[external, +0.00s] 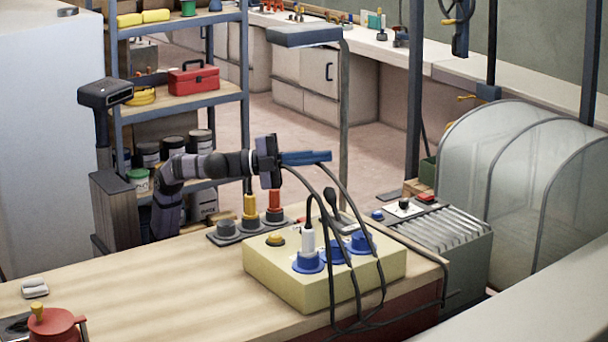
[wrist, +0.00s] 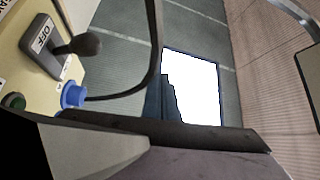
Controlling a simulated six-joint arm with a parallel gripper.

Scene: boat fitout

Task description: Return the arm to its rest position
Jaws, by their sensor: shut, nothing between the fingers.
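My gripper (external: 326,157) is held above the workbench in the external view, pointing right. Its blue fingers are together and nothing shows between them. My arm reaches out roughly level from the back edge of the bench. Below the gripper is a pale yellow box (external: 285,280) with blue sockets, a white plug (external: 308,240) standing in one socket, and a yellow button (external: 275,239). In the wrist view, a yellow panel (wrist: 20,60) carries a dark lever switch (wrist: 65,50) marked OFF and a blue socket (wrist: 73,95).
Dark cables (external: 352,240) rise beside the box close to the gripper. A dark strip (external: 226,228) holds yellow and red upright pieces near my arm. A red pot (external: 55,325) sits front left. Shelving (external: 118,60) stands behind; the bench's left part (external: 150,290) is mostly clear.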

